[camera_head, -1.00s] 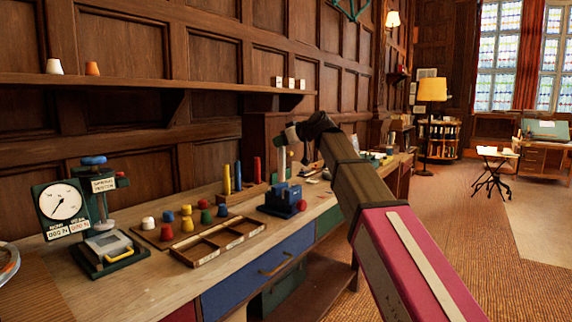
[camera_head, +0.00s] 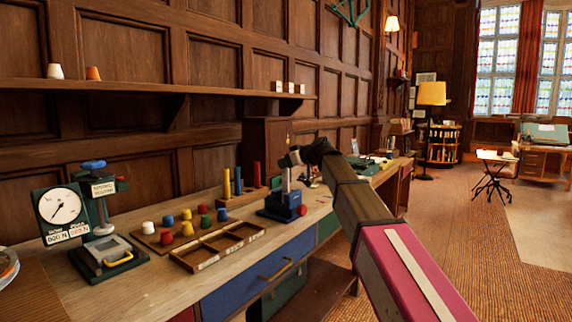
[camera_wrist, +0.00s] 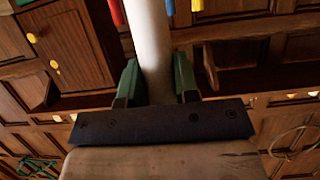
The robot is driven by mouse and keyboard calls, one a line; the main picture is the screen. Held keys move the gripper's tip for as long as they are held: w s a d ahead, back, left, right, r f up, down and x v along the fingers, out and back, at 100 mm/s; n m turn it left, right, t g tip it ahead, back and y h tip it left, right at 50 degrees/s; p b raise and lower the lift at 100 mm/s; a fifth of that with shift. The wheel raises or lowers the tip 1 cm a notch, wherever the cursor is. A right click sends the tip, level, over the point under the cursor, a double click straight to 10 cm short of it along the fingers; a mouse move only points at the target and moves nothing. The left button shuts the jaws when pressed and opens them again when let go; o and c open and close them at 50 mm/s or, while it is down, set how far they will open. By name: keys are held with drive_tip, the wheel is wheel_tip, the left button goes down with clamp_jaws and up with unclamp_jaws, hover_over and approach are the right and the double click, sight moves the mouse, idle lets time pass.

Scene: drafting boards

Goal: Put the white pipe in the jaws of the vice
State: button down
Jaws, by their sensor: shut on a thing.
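The blue vice (camera_head: 280,208) with a red knob stands on the workbench in the head view. The white pipe (camera_head: 286,179) is upright over it, its lower end at the level of the jaws. I cannot tell whether that end is between the jaws or just in front of or behind them. My gripper (camera_head: 289,159) is shut on the upper part of the pipe. In the wrist view the pipe (camera_wrist: 149,38) runs between my green fingers (camera_wrist: 157,76). The vice is not visible in the wrist view.
A wooden compartment tray (camera_head: 217,245) and a board with several coloured pegs (camera_head: 160,238) lie left of the vice. A rack with coloured rods (camera_head: 238,195) stands behind it. A press with a dial (camera_head: 100,235) is at the far left. The bench front edge is close.

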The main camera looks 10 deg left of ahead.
drive_tip(key=shift+f, duration=0.15)
drive_tip(key=c, duration=0.9)
unclamp_jaws()
drive_tip(key=shift+o, duration=0.2)
drive_tip(key=v, duration=1.2)
